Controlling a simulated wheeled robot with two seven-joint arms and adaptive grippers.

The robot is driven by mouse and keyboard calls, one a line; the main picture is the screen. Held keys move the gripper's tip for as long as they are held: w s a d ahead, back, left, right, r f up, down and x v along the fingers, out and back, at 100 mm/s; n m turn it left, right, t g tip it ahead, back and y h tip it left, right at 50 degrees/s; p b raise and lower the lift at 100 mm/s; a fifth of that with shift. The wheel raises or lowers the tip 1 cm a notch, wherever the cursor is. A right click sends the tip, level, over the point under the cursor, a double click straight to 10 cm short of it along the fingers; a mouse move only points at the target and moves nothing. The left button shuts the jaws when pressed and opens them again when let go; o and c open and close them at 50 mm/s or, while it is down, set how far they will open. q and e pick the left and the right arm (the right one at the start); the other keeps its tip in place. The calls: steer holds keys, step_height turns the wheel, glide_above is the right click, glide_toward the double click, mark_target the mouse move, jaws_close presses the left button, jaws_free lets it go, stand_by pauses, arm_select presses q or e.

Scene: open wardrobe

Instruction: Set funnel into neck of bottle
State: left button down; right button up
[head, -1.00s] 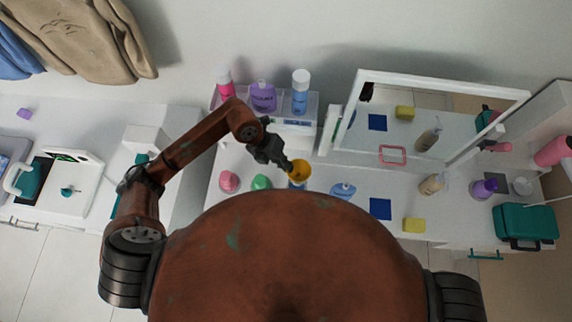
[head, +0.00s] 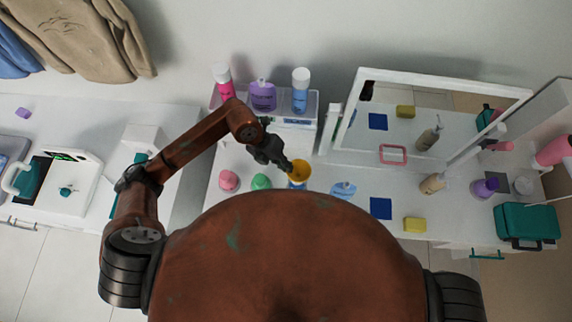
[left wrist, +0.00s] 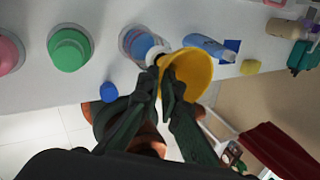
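The yellow funnel (head: 302,168) is at the tip of my left gripper (head: 286,164), over the front of the white counter. In the left wrist view, the dark fingers (left wrist: 165,78) are closed on the near edge of the funnel (left wrist: 196,72). A blue bottle (head: 296,185) stands beneath the funnel, mostly hidden by it in the head view. In the left wrist view, the bottle (left wrist: 137,41) has a white neck (left wrist: 155,54) right beside the funnel and fingers. The funnel's spout is hidden, so I cannot tell whether it is inside the neck. My right gripper is not in view.
Pink (head: 228,180) and green (head: 261,182) bottles stand left of the blue bottle. Another blue bottle (head: 343,190) is to its right. A small blue cap (left wrist: 108,92) shows near the fingers. A mirror (head: 430,115) and a shelf with bottles stand behind.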

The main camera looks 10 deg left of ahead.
arm_select(q)
steer(key=shift+f+b, duration=0.7)
steer(key=shift+f, duration=0.35)
steer(key=c, duration=2.1)
jaws_free()
steer(key=v, duration=1.2)
